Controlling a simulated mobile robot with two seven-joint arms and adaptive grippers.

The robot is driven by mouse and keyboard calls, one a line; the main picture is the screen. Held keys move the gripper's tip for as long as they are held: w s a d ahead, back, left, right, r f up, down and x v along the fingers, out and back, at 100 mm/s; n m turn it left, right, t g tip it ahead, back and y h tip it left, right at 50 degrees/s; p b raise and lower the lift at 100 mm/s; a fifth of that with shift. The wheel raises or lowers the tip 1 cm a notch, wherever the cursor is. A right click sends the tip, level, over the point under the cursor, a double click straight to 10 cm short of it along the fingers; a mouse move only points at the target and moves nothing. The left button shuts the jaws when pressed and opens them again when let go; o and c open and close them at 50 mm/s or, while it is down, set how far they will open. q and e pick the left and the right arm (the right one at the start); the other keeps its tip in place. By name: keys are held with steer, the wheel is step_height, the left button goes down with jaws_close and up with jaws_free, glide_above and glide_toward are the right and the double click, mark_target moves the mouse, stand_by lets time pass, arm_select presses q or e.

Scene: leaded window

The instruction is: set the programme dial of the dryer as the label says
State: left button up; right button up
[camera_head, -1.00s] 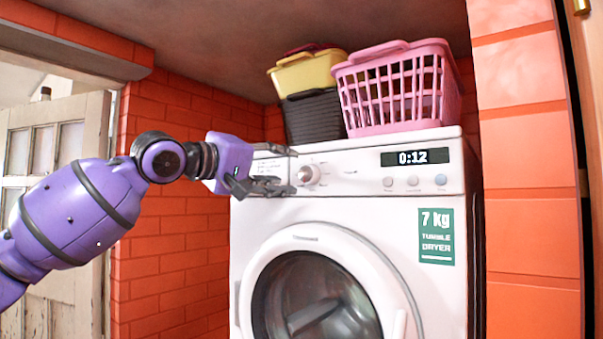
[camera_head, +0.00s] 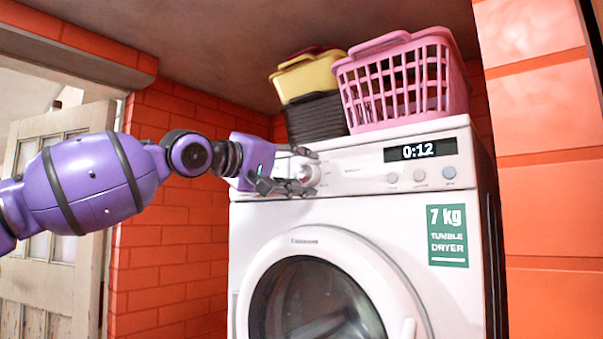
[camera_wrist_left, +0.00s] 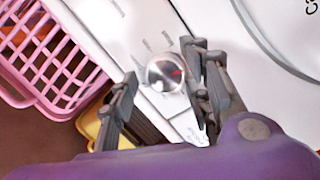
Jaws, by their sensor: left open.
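The white dryer (camera_head: 350,215) stands in front of me, its display (camera_head: 420,149) reading 0:12. The programme dial (camera_head: 309,175) is at the left of its top panel, partly hidden by my gripper. In the left wrist view the gripper (camera_wrist_left: 160,75) also straddles the dial. The label is not readable here. My right gripper is not in view.
A pink basket (camera_head: 402,88), a yellow basket (camera_head: 308,79) and a dark basket (camera_head: 316,117) sit on the dryer. Several round buttons (camera_head: 420,174) lie below the display. A brick wall (camera_head: 170,220) is left, a brick pillar (camera_head: 545,150) right.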

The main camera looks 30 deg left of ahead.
arm_select(q)
steer(key=shift+c, duration=0.4)
steer(key=c, duration=1)
steer(key=shift+s+r, duration=0.1)
steer(key=shift+r, duration=0.05)
steer(key=o, duration=0.9)
steer(key=shift+o, duration=0.9)
steer(key=shift+d, duration=0.15)
